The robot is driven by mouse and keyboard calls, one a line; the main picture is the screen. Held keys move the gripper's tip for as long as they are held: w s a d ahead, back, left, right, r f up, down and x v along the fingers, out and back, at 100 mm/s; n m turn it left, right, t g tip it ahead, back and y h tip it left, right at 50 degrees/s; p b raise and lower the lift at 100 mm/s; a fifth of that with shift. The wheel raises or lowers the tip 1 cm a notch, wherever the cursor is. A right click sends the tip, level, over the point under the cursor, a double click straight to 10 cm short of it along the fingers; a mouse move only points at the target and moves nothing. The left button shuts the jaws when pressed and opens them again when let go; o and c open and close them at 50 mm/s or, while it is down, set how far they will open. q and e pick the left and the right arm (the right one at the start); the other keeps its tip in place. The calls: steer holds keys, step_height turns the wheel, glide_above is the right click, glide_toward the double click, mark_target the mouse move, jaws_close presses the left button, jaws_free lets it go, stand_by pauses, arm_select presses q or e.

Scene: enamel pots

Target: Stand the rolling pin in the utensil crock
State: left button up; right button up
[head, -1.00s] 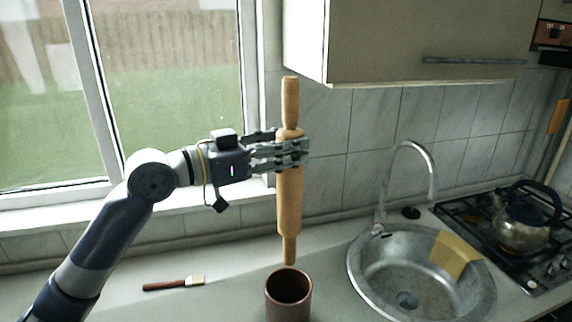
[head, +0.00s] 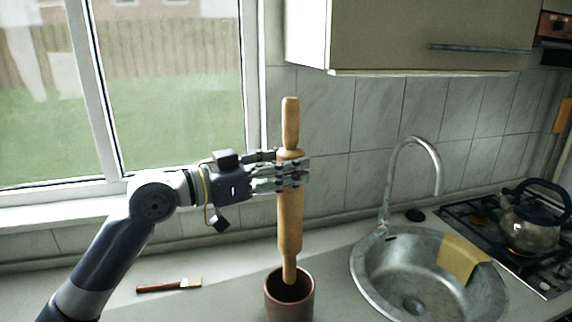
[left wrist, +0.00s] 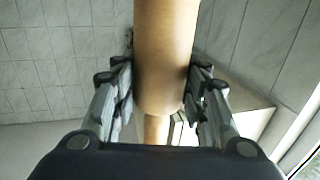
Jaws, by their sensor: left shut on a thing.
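The wooden rolling pin (head: 290,225) is upright in the head view, held near the upper end of its barrel. My left gripper (head: 282,173) is shut on it from the left. Its lower handle reaches down into the mouth of the brown utensil crock (head: 289,306), with its tip inside the rim. The crock stands on the counter, its bottom cut off by the frame edge. In the left wrist view the rolling pin (left wrist: 166,50) passes between the two fingers of my gripper (left wrist: 163,88). My right gripper is not in view.
A brush (head: 168,286) lies on the counter (head: 225,297) left of the crock. A round sink (head: 365,275) with a tall faucet (head: 440,165) and a yellow cloth (head: 462,250) is to the right. A kettle (head: 533,225) stands on the stove. A cabinet (head: 430,30) hangs above.

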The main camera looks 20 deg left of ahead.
mark_target(279, 214)
arm_select(q)
steer(key=shift+f+b, duration=2.4)
steer(key=shift+f, duration=1.05)
steer(key=shift+f+b, duration=1.1)
steer(key=shift+f, duration=0.35)
steer(key=o, duration=1.5)
steer(key=shift+c, duration=0.2)
steer(key=shift+f, duration=0.15)
steer(key=v, duration=1.2)
